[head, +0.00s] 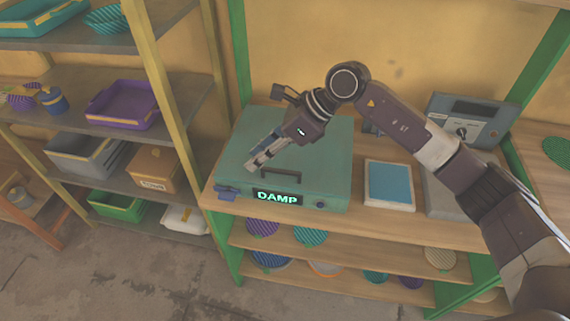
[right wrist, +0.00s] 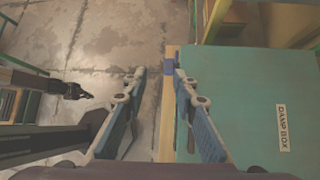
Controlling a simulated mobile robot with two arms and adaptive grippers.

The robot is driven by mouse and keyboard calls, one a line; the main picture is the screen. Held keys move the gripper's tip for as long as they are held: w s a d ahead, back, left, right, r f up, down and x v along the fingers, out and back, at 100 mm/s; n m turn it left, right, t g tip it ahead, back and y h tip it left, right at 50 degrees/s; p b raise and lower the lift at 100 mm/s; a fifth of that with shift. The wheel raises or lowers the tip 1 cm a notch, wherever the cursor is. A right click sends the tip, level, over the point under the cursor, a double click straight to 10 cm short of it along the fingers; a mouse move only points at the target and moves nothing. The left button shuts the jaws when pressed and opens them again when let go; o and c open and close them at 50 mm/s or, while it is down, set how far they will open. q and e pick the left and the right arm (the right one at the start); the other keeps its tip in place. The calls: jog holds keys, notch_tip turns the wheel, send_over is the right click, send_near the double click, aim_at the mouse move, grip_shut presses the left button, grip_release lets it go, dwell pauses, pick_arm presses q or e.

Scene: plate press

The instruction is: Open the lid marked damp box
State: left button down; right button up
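The damp box (head: 330,140) is a wide teal box on the wooden counter, with its lid shut. A glowing DAMP sign (head: 278,197) and a dark handle (head: 281,177) are at its front. A white DAMP BOX label (right wrist: 283,128) shows on its top in the right wrist view. My right gripper (head: 255,162) is above the box's front left part, open and empty. In the right wrist view its fingers (right wrist: 160,75) are apart, one over the floor side and one over the box edge. A dark gripper-like end (right wrist: 75,91), likely my left, shows small there.
A tablet-like blue panel (head: 390,184) and a grey device with a dial (head: 468,120) stand right of the box. Shelves (head: 110,95) with bins are at the left. Several round plates lie on shelves below the counter. The floor in front is clear.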

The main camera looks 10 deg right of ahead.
aim_at(282, 170)
jog(key=w+d+h, duration=0.1)
jog(key=d, duration=0.2)
jog(key=d+h, duration=0.1)
jog(key=d, duration=0.2)
jog(key=w+d+f+h, duration=0.1)
jog(key=d+h, duration=0.1)
jog(key=d, duration=0.1)
jog(key=shift+w+f, duration=0.1)
jog(key=shift+w, duration=0.2)
jog(key=shift+d+f, duration=0.1)
jog(key=shift+f, duration=0.1)
jog(key=p+x, duration=0.2)
jog(key=x, duration=0.4)
jog(key=shift+w+p, duration=0.1)
jog(key=shift+p, duration=0.2)
jog(key=shift+a+f, duration=0.3)
jog(key=shift+f, duration=0.4)
grip_shut()
